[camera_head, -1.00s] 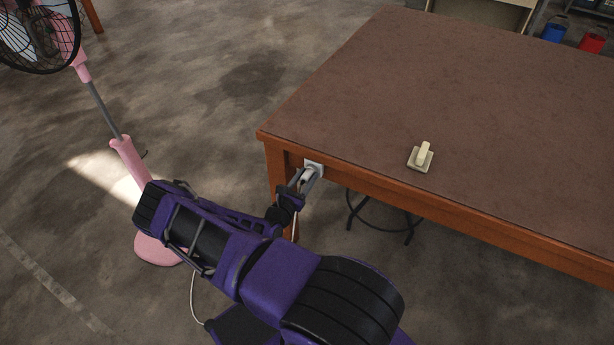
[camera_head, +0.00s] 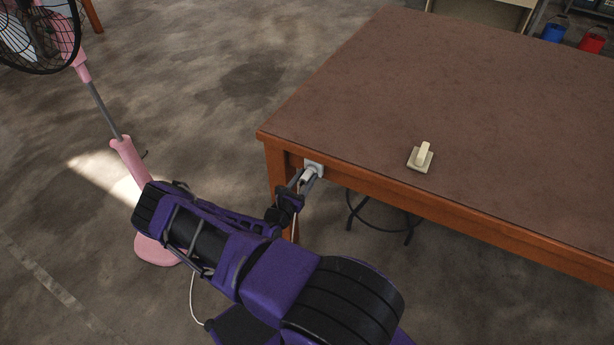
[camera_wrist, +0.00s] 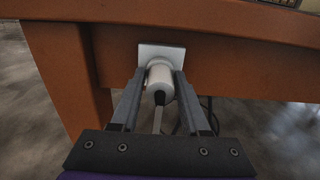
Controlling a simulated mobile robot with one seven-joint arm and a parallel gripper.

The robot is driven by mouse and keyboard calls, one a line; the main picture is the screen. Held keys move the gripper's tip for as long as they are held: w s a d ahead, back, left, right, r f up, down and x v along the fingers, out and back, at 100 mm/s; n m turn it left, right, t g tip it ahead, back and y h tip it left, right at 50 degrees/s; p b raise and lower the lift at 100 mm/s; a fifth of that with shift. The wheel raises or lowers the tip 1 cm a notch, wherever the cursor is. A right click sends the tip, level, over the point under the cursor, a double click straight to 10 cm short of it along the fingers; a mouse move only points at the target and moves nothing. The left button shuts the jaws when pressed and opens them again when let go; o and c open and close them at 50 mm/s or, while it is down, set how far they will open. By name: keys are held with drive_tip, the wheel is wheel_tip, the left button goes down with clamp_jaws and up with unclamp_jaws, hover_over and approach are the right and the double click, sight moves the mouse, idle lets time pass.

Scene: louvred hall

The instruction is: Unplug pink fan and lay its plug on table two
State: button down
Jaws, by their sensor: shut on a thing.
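The pink fan (camera_head: 128,160) stands on the floor at the left of the head view, its cage cut off by the top left corner. My gripper (camera_head: 308,178) is at the front left of the table (camera_head: 400,90), below its top. It is shut on a white plug (camera_wrist: 159,78), with one finger on each side in the wrist view. The plug is at a white socket plate (camera_wrist: 164,52) on the table's wooden apron; I cannot tell whether its pins are fully in. A pale cord (camera_head: 192,297) shows below my arm.
A cream block-like piece on a square base (camera_head: 421,158) stands on the tabletop near its front edge. The rest of the visible top is bare. A dark round-framed stool (camera_head: 380,220) is under the table. Blue (camera_head: 553,33) and red (camera_head: 591,41) buckets stand behind.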

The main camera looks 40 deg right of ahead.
sight(303, 182)
drive_tip(key=shift+p+v, duration=0.65)
drive_tip(key=shift+v, duration=2.65)
drive_tip(key=w+a+r+n+t+y, duration=0.2)
drive_tip(key=a+r+n+t+y, duration=0.2)
drive_tip(key=a+r, duration=0.8)
drive_tip(key=w+a+r+n+t+y, duration=0.3)
drive_tip(key=a+r+t+y, duration=0.1)
drive_tip(key=a+r, duration=0.8)
drive_tip(key=shift+w+a+r+n+t, duration=0.25)
drive_tip(key=shift+n+t, duration=0.15)
drive_tip(key=shift+t, duration=0.1)
